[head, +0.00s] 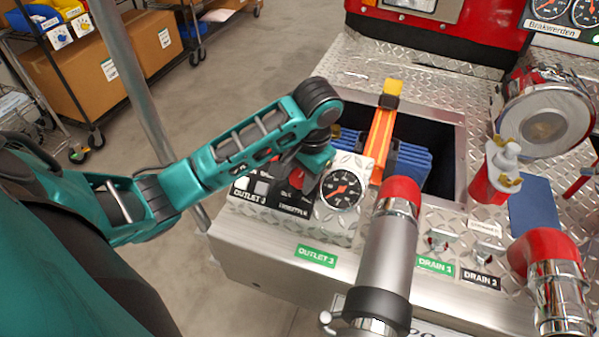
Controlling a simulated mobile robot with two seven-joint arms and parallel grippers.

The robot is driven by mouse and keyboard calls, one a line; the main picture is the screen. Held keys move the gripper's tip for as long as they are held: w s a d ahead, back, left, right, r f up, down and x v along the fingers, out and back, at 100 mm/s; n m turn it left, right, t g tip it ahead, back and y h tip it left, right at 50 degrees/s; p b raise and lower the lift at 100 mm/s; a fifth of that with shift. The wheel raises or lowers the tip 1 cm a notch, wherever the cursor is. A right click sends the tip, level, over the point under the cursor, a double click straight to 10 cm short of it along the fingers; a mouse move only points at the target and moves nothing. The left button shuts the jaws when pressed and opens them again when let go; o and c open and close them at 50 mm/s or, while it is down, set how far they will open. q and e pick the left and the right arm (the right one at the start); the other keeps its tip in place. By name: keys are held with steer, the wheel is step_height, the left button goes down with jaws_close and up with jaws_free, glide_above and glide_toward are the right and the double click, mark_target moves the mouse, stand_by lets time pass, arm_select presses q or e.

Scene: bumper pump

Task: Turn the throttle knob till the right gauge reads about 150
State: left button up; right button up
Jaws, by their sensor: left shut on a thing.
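A round black gauge (342,189) with an orange needle sits on the small panel at the bumper's left end. Its numbers are too small to read surely. My left gripper (312,170) comes down over this panel, just behind and left of the gauge. It is shut on what appears to be the throttle knob, which the gripper and wrist hide. A dark label (294,209) lies in front of it, beside an "OUTLET 3" label. My right gripper is not in view.
An open bin with blue hose (412,166) and an orange-yellow tool (381,130) lies behind the gauge. A red-capped metal pipe (390,250) rises close on its right. More gauges (551,9) are at the far upper right.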

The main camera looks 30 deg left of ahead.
arm_select(q)
steer(key=shift+m+y, duration=0.4)
steer(key=shift+m, duration=0.3)
steer(key=o, duration=1.1)
steer(key=shift+c, duration=0.2)
steer(key=shift+r, duration=0.1)
